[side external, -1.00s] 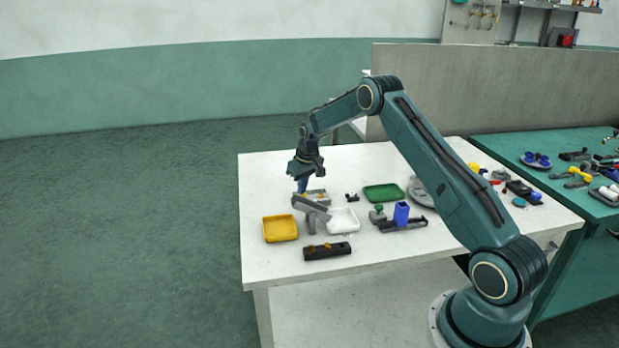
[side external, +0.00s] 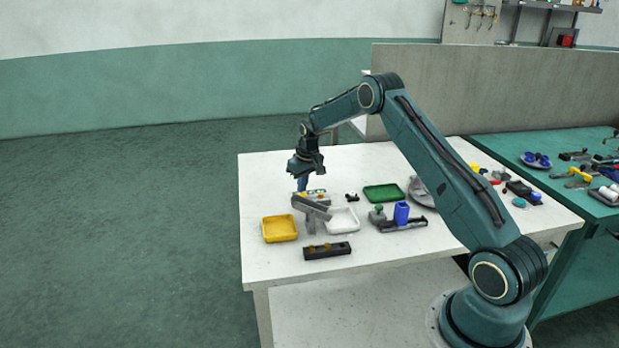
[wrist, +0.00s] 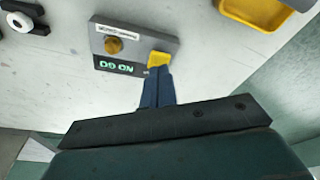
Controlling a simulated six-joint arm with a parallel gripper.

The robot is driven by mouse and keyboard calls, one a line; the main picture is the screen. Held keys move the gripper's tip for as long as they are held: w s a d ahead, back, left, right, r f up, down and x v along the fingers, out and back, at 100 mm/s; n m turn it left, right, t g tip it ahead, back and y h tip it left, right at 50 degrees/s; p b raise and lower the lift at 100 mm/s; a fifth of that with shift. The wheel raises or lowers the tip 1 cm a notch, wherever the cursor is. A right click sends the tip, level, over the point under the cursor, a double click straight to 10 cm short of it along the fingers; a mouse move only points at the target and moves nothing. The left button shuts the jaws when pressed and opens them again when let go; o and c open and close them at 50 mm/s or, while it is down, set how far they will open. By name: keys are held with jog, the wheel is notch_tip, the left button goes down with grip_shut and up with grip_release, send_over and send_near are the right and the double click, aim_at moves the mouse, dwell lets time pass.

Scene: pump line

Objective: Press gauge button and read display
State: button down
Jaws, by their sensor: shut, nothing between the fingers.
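The gauge (wrist: 140,47) is a grey box lying on the white table, with a round brass-coloured knob (wrist: 114,46) and a small label on its face. Its dark display (wrist: 118,66) is lit with green characters, which look like "DO ON" as seen here; I cannot read them surely. My gripper (wrist: 157,72) is shut and empty, its blue fingers pointing at a yellow piece (wrist: 159,59) at the gauge's corner. The fingertips overlap this piece; I cannot tell whether they press it. In the side view, my gripper (side external: 302,186) is low at the gauge (side external: 317,195).
A grey bracket-like part (side external: 311,207) stands in front of the gauge. A yellow tray (side external: 280,229), a white tray (side external: 342,221) and a green tray (side external: 383,193) are nearby. A black block (side external: 327,251) lies near the front.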

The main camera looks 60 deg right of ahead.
jog(key=shift+r, duration=0.1)
jog(key=shift+w+v, duration=0.25)
jog(key=shift+v, duration=0.95)
jog(key=shift+w+v, duration=0.25)
jog(key=shift+v, duration=0.95)
jog(key=shift+d+r, duration=0.1)
jog(key=shift+a+r, duration=0.25)
jog(key=shift+r, duration=0.25)
jog(key=s+a+r+n+t, duration=0.1)
jog(key=s+a+r, duration=0.6)
jog(key=a+r, duration=0.3)
jog(key=s+a+r+n+t, duration=0.1)
jog(key=s+a+r, duration=0.65)
jog(key=r, duration=0.35)
jog(key=s+a, duration=0.5)
jog(key=s, duration=0.7)
jog(key=s+a+n+t, duration=0.1)
jog(key=s+a, duration=0.4)
jog(key=s, duration=0.7)
jog(key=shift+a+f+y, duration=0.3)
jog(key=shift+f, duration=0.1)
